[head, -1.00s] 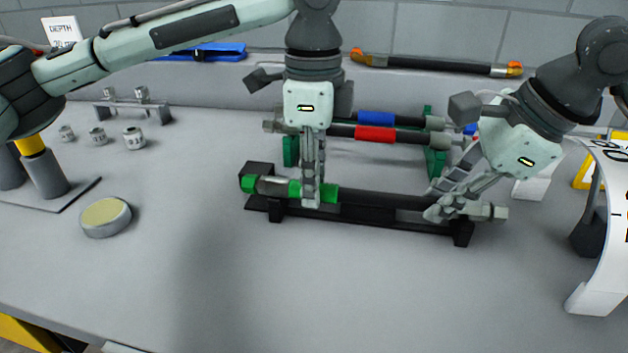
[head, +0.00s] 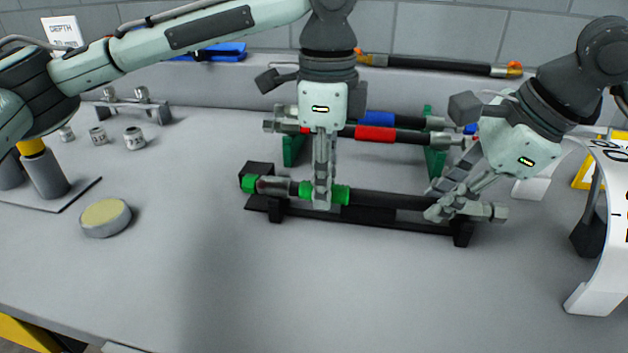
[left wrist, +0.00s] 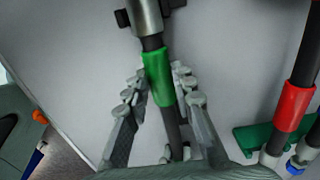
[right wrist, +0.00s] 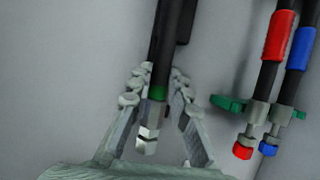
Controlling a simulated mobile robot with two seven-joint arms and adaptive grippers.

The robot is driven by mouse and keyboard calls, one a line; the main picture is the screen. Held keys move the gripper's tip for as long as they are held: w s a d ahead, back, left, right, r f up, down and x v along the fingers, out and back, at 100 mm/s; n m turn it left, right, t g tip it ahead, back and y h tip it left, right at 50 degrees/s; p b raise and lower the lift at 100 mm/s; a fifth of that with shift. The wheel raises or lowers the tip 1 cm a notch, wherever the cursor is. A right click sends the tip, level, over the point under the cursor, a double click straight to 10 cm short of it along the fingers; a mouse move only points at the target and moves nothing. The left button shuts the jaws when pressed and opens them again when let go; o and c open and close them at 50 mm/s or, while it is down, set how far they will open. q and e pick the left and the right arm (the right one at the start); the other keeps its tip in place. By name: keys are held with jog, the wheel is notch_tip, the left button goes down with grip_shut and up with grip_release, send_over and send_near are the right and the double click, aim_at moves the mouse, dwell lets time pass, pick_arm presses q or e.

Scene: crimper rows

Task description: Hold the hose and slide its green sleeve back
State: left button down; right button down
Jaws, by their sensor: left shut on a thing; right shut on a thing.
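The black hose (head: 393,199) with its green sleeve (head: 341,194) lies along a low black stand (head: 365,222). A metal fitting (head: 274,187) with a green end (head: 249,183) is at its left, and a metal end fitting (head: 498,213) at its right. My left gripper (head: 322,203) is shut on the green sleeve; in the left wrist view the sleeve (left wrist: 159,77) lies between the fingers, with dark hose showing between it and the metal fitting (left wrist: 147,20). My right gripper (head: 440,212) is shut on the hose near its right end, where the right wrist view shows a green band (right wrist: 159,93).
Behind, hoses with a red sleeve (head: 375,133) and a blue sleeve lie on green supports (head: 434,154). A round tin (head: 106,218) stands at left, and a curved white sign (head: 600,240) at right. The front of the bench is clear.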

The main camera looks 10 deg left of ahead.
aim_at(356, 190)
pick_arm(q)
jog(key=shift+d, duration=2.2)
pick_arm(e)
jog(key=shift+s+a, duration=0.1)
pick_arm(q)
jog(key=c, duration=1.2)
grip_release()
jog(key=shift+r, duration=0.15)
notch_tip(356, 190, up, 12)
jog(key=shift+f, duration=0.1)
pick_arm(e)
jog(key=c, duration=1.3)
grip_release()
jog(key=shift+c, duration=0.2)
jog(key=shift+r, duration=0.1)
